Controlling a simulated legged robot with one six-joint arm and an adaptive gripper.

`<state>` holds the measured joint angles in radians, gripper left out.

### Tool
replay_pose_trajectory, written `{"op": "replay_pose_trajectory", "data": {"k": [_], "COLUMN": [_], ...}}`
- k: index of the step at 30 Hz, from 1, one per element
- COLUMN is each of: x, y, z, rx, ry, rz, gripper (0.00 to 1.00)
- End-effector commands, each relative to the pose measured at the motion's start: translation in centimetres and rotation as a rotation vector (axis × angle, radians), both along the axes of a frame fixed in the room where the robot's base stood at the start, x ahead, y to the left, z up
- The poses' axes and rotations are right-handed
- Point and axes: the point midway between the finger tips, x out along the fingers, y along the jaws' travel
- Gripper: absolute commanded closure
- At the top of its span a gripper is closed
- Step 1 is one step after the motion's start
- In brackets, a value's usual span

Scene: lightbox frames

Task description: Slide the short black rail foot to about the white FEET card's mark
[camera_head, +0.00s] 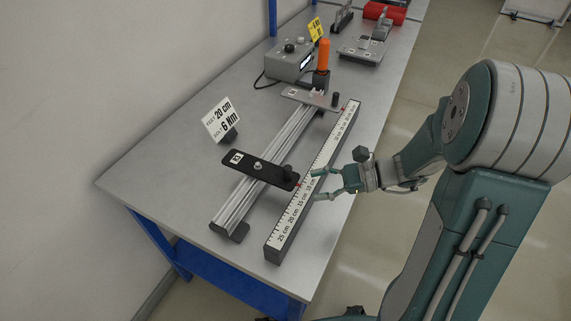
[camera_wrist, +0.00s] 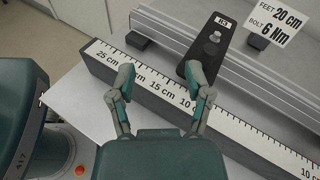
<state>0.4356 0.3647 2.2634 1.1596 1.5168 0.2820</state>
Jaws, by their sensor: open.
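The short black rail foot (camera_head: 255,169) is a flat black plate with a small white label and a dark knob. It lies across the silver rail (camera_head: 239,202), its right end near the ruler bar (camera_head: 270,252). In the wrist view the foot (camera_wrist: 208,52) ends beside the scale, roughly between 15 and 10 cm; the exact reading is unclear. The white card (camera_head: 221,119) reads FEET 20 cm, BOLT 6 Nm. My gripper (camera_head: 316,185) is open and empty, just right of the foot's end, over the ruler bar; its fingers also show in the wrist view (camera_wrist: 160,74).
A grey cross plate (camera_head: 297,96) sits at the rail's far end, near an orange-handled tool (camera_head: 323,56). A grey box (camera_head: 289,62) with a cable stands behind.

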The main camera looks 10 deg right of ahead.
Motion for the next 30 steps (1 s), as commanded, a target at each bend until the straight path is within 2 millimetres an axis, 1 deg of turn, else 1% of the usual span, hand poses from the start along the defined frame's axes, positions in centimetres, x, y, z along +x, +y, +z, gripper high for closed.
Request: {"op": "replay_pose_trajectory", "data": {"k": [1,3,6,9,11,14,24,27,30], "x": [1.0,2.2,3.3,3.8,4.0,4.3,6.2,6.7,7.1], "y": [-0.9,-2.0,-3.1,-3.7,-3.6,-2.7,3.2,4.7,5.7], "z": [-0.9,-1.6,-2.4,-2.7,-2.8,-2.8,-2.8,-2.8,-2.8], "rx": [0.071,0.153,0.235,0.275,0.285,0.284,0.283,0.282,0.282], "ry": [0.047,0.087,0.125,0.142,0.145,0.145,0.145,0.145,0.144], "rz": [-0.062,-0.134,-0.207,-0.243,-0.25,-0.249,-0.246,-0.246,-0.246], "gripper": [0.35,0.35,0.35,0.35,0.35,0.35,0.35,0.35,0.35]}}
